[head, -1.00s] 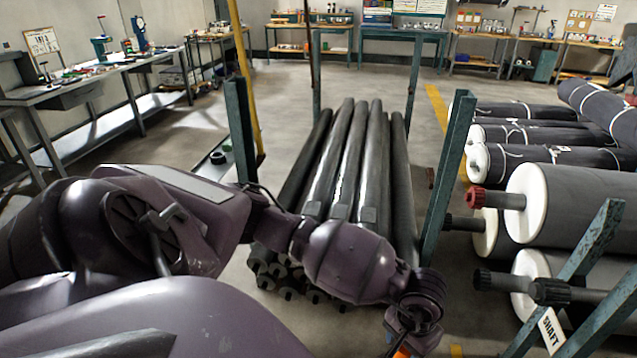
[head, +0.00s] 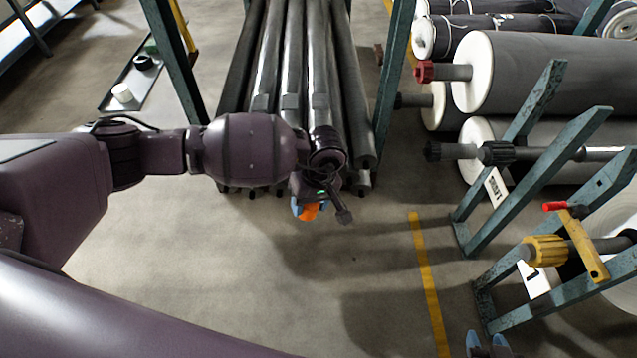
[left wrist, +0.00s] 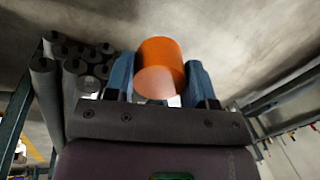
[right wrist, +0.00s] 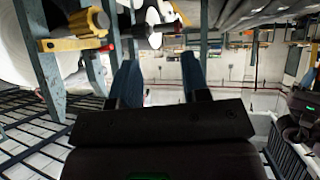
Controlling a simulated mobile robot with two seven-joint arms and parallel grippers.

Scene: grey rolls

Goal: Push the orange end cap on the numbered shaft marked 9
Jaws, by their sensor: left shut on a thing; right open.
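My left gripper (head: 307,203) is shut on the orange end cap (head: 308,212), in front of the dark shaft bundle. In the left wrist view the orange cap (left wrist: 160,66) sits between the blue fingers of the left gripper (left wrist: 162,85). A bundle of long dark shafts (head: 290,75) lies behind it; its near ends (left wrist: 75,65) are left of the cap in the left wrist view, apart from it. I can read no number 9 on any shaft. My right gripper (head: 487,346) is at the bottom edge; in the right wrist view it (right wrist: 160,78) is open and empty.
Green rack posts (head: 177,62) flank the bundle. At right are large grey rolls (head: 540,72), angled green stands (head: 535,175), a "SHAFT" tag (head: 494,187) and a yellow knob (head: 546,250) with a yellow lever (head: 585,245). A tray (head: 150,90) lies at left. The floor in front is clear.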

